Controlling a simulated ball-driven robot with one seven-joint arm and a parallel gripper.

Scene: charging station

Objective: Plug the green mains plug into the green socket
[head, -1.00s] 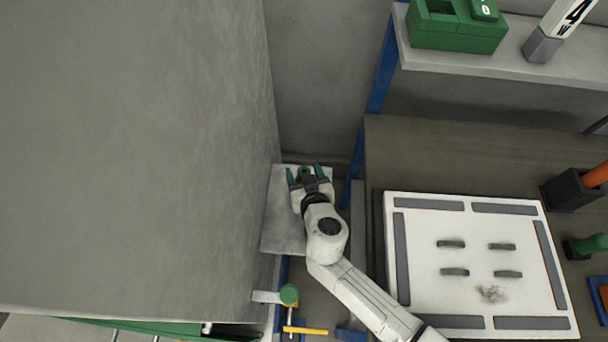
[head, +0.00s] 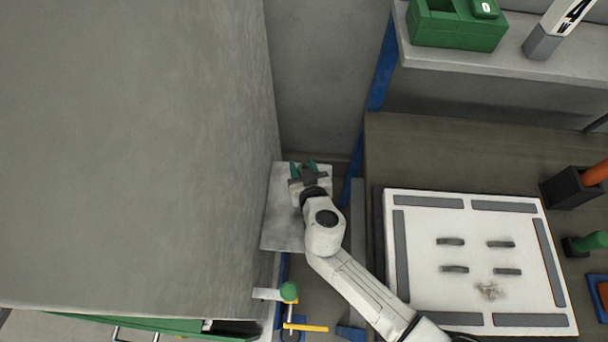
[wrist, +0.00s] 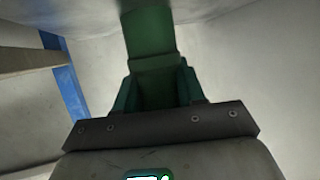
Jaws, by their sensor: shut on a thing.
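My gripper (head: 303,167) is over a pale grey plate (head: 283,225) in the narrow gap beside the big grey wall. In the wrist view its teal fingers (wrist: 155,92) are shut on a green piece, which I take to be the green mains plug (wrist: 149,38). The plug reaches away from the jaws towards the top of the picture. In the head view the fingers and wrist mostly hide it. I cannot make out the green socket in either view, nor whether the plug touches anything at its far end.
The big grey wall (head: 130,150) stands close on the left. A blue post (head: 381,75) rises on the right of the gap. A green knob (head: 289,291) and a yellow handle (head: 305,329) lie nearer. A white panel (head: 475,218) and a shelf with a green box (head: 455,28) are at right.

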